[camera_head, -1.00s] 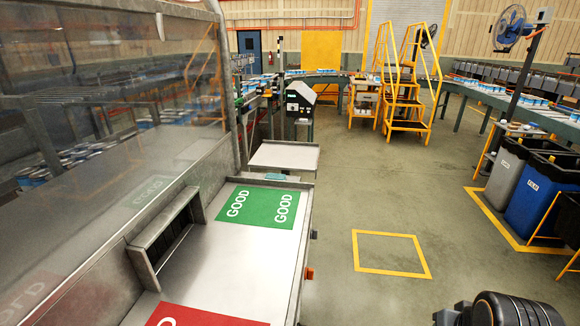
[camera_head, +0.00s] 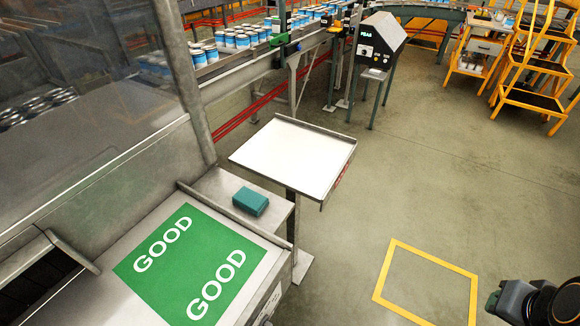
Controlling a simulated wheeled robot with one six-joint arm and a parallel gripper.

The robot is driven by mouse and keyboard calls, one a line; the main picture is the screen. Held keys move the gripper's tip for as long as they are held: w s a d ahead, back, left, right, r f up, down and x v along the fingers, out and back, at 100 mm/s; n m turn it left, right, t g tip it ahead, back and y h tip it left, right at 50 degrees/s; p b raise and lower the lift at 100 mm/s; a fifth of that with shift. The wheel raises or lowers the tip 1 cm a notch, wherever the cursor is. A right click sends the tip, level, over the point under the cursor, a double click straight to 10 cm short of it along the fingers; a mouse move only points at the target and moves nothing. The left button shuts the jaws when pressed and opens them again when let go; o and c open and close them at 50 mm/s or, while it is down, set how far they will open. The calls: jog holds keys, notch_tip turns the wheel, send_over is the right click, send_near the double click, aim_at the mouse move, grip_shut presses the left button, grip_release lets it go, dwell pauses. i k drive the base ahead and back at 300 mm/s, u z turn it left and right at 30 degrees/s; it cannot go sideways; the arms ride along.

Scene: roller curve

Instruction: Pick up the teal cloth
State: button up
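The teal cloth (camera_head: 250,201) is a small folded block. It lies on a narrow grey metal ledge (camera_head: 219,187) just beyond the raised lip at the far end of the workbench with the green GOOD panel (camera_head: 190,262). It is clear on top, with nothing touching it from above. A dark part of my arm shows at the lower right corner, far from the cloth. My gripper's fingers are not in view.
A white-topped tray stand (camera_head: 295,157) is just beyond the ledge. A clear panel (camera_head: 85,90) rises at the left. A conveyor with cans (camera_head: 240,40) and a black-and-grey machine (camera_head: 378,45) are behind. The floor at right, with a yellow square (camera_head: 428,290), is open.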

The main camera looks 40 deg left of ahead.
aim_at(251, 201)
jog(key=i, duration=1.35)
jog(key=u, duration=3.7)
jog(key=i, duration=0.5)
